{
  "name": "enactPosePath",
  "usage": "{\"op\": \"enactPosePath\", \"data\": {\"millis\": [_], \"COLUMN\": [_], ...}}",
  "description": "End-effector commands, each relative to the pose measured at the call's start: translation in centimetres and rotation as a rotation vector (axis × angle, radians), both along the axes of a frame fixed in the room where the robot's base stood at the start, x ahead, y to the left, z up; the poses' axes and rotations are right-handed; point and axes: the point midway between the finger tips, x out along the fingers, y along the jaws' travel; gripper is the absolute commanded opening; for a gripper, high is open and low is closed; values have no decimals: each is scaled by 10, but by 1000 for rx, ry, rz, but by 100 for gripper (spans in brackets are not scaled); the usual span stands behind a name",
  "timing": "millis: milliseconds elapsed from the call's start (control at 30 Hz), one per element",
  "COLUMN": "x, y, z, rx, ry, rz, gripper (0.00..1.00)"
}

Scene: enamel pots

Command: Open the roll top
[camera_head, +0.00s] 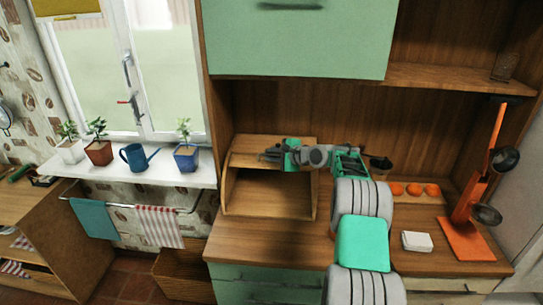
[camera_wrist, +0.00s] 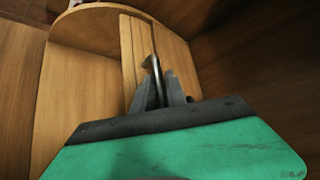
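The roll-top box (camera_head: 318,190) is a wooden box with curved sides on the counter, left of my arm. Its front shows a dark open interior in the head view, and the slatted roll top (camera_head: 243,158) lies near the top. In the wrist view the slatted roll top (camera_wrist: 133,50) and a thin metal handle (camera_wrist: 152,62) are ahead of my gripper (camera_wrist: 160,76). My gripper also shows at the box's upper edge in the head view (camera_head: 266,155). The handle appears between or just beside the fingertips; I cannot tell whether they grip it.
A green cabinet door (camera_head: 300,38) hangs above. Orange fruits (camera_head: 414,190), a dark pot (camera_head: 381,164), a white block (camera_head: 417,241) and an orange utensil stand (camera_head: 468,238) are right of my arm. Potted plants line the sill at left. The counter before the box is clear.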

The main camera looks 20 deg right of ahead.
Motion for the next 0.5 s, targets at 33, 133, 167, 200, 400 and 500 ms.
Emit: {"op": "enactPosePath", "data": {"millis": [33, 133, 167, 200, 400, 500], "x": [0, -1, -1, -1, -1, -4], "y": [1, 1, 2, 2, 3, 1], "z": [-1, -2, -2, -3, -5, -3], "rx": [1, 1, 2, 1, 3, 2], "ry": [3, 4, 5, 6, 9, 8], "rz": [2, 3, 3, 3, 4, 4], "gripper": [25, 32, 32, 32, 32, 32]}}
